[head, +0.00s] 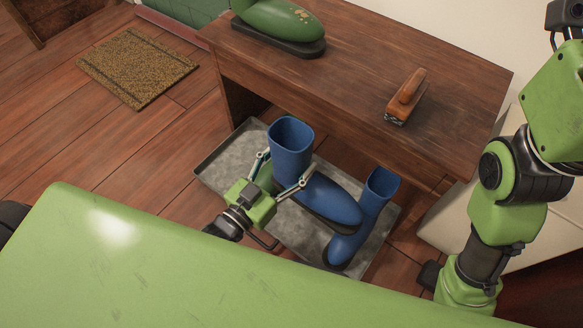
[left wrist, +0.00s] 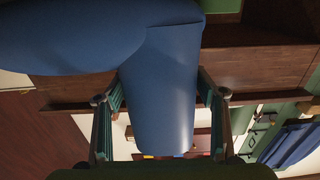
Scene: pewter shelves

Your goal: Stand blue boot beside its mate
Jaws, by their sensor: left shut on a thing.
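The held blue boot (head: 290,150) is roughly upright in the head view, its open top up and its toe towards the lower right. My left gripper (head: 283,170) is shut around its shaft, one finger on each side. In the left wrist view the boot's shaft (left wrist: 160,90) fills the space between the fingers. The mate, another blue boot (head: 375,205), stands on the grey tray (head: 220,166), toe towards the lower left. My right gripper is not in view.
A doormat (head: 135,68) lies on the plank floor at upper left. The tray's left end is bare.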

